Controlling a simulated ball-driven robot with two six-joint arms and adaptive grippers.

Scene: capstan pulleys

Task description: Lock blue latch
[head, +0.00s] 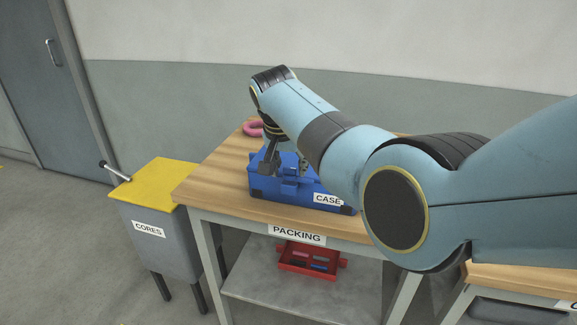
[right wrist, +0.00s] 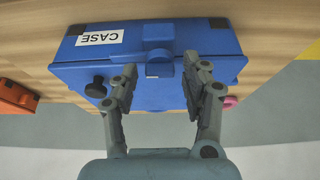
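The blue case (head: 262,182) sits closed on the packing table, with a white CASE label on its front. It also fills the middle of the right wrist view (right wrist: 205,42). The blue latch (head: 289,187) is at the front of the case; in the right wrist view the blue latch (right wrist: 158,57) appears beyond the fingertips, roughly in line with the gap. Whether it is locked I cannot tell. My right gripper (right wrist: 158,80) is open above the case, with nothing gripped between its fingers. In the head view my right gripper (head: 284,163) partly covers the case. My left gripper is not in view.
A black knob (right wrist: 96,87) shows beside one finger. A pink ring (head: 253,129) lies behind the case. A red tray (head: 309,276) stands on the shelf below. A yellow-topped CORES cabinet (head: 158,178) stands left. The wooden tabletop (head: 216,172) is bare left of the case.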

